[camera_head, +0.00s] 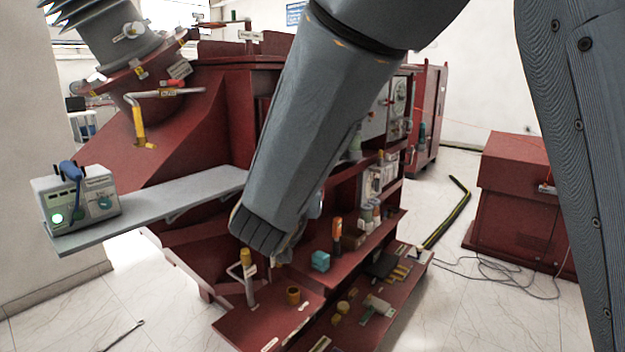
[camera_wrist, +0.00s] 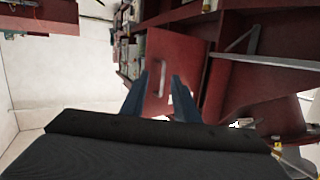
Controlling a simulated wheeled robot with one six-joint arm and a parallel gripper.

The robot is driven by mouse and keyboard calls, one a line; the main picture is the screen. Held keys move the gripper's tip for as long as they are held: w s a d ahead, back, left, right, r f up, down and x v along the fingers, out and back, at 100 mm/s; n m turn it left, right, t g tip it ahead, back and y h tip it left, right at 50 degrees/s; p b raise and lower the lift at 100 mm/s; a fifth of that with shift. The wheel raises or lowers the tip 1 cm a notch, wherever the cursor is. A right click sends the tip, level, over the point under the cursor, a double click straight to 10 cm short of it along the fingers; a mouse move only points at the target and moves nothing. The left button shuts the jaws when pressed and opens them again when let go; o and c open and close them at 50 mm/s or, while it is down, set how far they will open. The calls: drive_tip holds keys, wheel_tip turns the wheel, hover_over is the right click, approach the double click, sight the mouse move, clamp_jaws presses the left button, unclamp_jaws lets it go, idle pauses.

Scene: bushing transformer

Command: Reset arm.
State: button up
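My arm hangs down across the middle of the head view, in front of the dark red transformer (camera_head: 190,150). The fingers of my gripper cannot be made out there, hidden behind the arm's lower end. In the wrist view my gripper (camera_wrist: 161,92) shows two blue fingers standing apart, with nothing between them. Beyond the gap is a red panel (camera_wrist: 185,60) with a pale handle (camera_wrist: 157,78). The wrist view looks upside down.
A grey shelf (camera_head: 165,205) holds a device (camera_head: 85,202) with a blue tool. Red shelves (camera_head: 345,270) carry a teal block (camera_head: 320,261) and several small parts. A red box (camera_head: 525,200) stands right, with cable (camera_head: 500,268) on the floor.

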drive_tip(key=s+d+f+n+g+y+b, duration=0.1)
drive_tip(key=s+d+f+g+y, duration=0.1)
drive_tip(key=d+f+g, duration=0.3)
drive_tip(key=s+d+f+n+g+y, duration=0.15)
drive_tip(key=d+f, duration=0.25)
drive_tip(key=f, duration=0.4)
drive_tip(key=s+d+f+g, duration=0.4)
drive_tip(key=s+d, duration=0.2)
drive_tip(key=s, duration=0.3)
drive_tip(key=s+d+f+g+h+b, duration=0.1)
drive_tip(key=s+d+f+g, duration=0.2)
drive_tip(key=s, duration=0.7)
drive_tip(key=d+f, duration=0.2)
drive_tip(key=d, duration=0.2)
drive_tip(key=shift+s+d+g, duration=0.25)
drive_tip(key=shift+d+g, duration=0.05)
drive_tip(key=shift+g, duration=0.05)
